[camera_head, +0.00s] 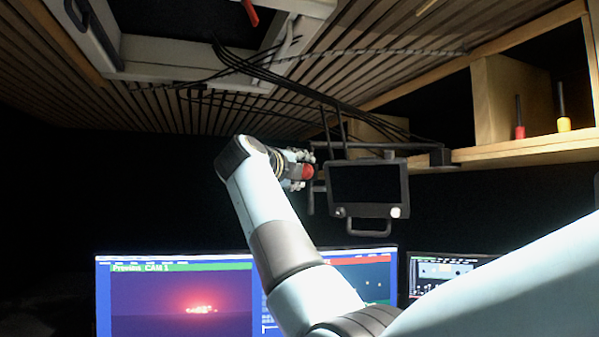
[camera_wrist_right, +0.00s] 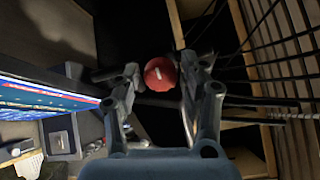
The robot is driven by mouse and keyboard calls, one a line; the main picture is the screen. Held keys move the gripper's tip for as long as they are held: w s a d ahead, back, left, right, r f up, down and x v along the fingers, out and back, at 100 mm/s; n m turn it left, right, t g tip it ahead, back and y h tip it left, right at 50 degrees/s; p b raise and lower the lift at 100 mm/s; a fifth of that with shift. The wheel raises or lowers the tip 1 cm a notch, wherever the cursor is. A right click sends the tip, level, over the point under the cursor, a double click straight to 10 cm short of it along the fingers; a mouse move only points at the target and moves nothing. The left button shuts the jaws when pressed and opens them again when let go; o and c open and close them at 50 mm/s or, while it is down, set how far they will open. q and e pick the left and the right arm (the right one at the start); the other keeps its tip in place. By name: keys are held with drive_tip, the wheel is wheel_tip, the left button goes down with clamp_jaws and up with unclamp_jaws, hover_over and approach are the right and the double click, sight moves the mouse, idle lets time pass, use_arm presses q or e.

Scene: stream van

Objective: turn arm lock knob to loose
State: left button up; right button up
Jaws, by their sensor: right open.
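The arm lock knob (camera_head: 308,172) is a red round knob at the left end of the monitor's dark support arm, under the ceiling. In the right wrist view the knob (camera_wrist_right: 160,73) shows its face with a short white mark. My right gripper (camera_head: 302,170) is open, with one finger above and one below the knob in the head view. In the wrist view the gripper (camera_wrist_right: 157,76) has its fingertips on either side of the knob; whether they touch it I cannot tell. My left gripper is out of view.
A small dark monitor (camera_head: 366,188) with a lower handle hangs right of the knob. Black cables (camera_head: 285,78) run above it. A wooden shelf (camera_head: 530,150) is at right. Lit screens (camera_head: 180,295) stand below. The space left of my arm is dark.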

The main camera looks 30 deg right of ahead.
drive_tip(key=v, duration=0.7)
drive_tip(key=shift+s, duration=0.15)
drive_tip(key=shift+a, duration=0.2)
